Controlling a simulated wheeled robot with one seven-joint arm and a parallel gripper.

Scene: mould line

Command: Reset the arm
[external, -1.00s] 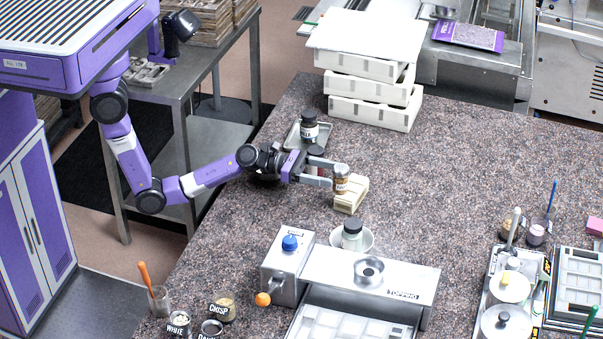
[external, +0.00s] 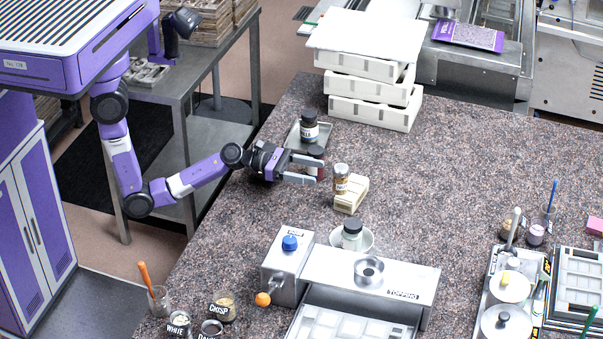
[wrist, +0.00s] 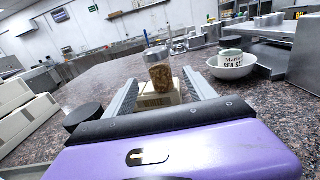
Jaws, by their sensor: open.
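My gripper (external: 319,171) is open and empty above the granite counter, to the left of a small jar with brown contents (external: 341,180). The jar stands upright at a cream block (external: 352,198), apart from the fingertips. In the wrist view the jar (wrist: 160,77) shows beyond the gap between my two grey fingers (wrist: 160,95), with the lettered cream block (wrist: 155,101) below it.
A dark-lidded jar (external: 309,127) stands on a small metal tray (external: 294,138) behind my gripper. Stacked white trays (external: 370,112) stand further back. A white bowl (external: 367,237) holding a jar and the steel topping unit (external: 385,280) are nearer. The counter's middle right is clear.

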